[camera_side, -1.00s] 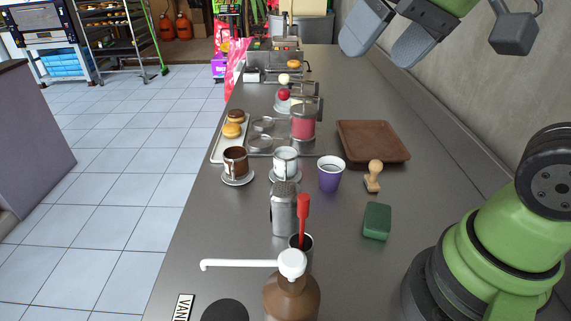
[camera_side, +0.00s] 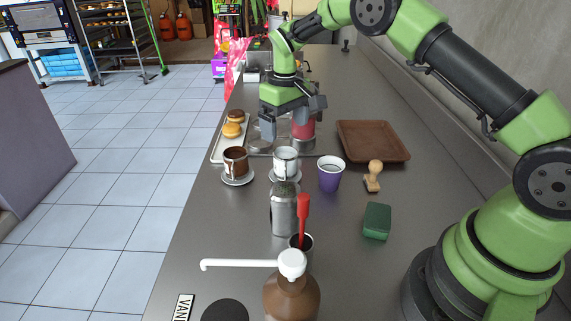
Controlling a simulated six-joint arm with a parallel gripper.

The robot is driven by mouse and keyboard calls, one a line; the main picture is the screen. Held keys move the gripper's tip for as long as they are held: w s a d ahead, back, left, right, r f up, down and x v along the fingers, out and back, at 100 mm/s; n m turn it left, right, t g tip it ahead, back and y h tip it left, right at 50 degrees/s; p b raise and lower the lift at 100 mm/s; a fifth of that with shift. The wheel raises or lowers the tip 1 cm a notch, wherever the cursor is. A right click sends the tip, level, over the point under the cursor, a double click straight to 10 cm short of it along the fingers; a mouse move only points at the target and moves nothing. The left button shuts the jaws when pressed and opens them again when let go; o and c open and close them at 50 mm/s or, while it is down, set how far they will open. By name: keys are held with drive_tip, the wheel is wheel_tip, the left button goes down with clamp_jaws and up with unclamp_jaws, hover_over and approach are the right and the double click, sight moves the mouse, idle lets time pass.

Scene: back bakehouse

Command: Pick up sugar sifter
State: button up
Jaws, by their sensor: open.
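The sugar sifter appears to be the metal shaker (camera_side: 284,212) with a domed, perforated-looking top, standing upright on the steel counter in the middle of the side view. Its lower right is partly hidden by a red-handled tool (camera_side: 303,215) in a small metal cup. My gripper (camera_side: 290,122) is farther up the counter, beyond the sifter and the two cups, pointing down with its jaws apart. It overlaps a red-filled canister (camera_side: 304,132) in the picture; I cannot tell whether they touch. The gripper is clear of the sifter.
A brown cup (camera_side: 235,160), a white cup (camera_side: 286,162) and a purple cup (camera_side: 330,178) stand between sifter and gripper. A wooden stamp (camera_side: 373,178), green sponge (camera_side: 377,221) and brown tray (camera_side: 372,141) are right. A brown pump bottle (camera_side: 291,299) stands in front.

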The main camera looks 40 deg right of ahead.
sight(286, 153)
wheel_tip(286, 153, down, 10)
drive_tip(key=shift+s+r, duration=0.15)
drive_tip(key=shift+r, duration=0.1)
drive_tip(key=shift+c, duration=0.3)
drive_tip(key=c, duration=1)
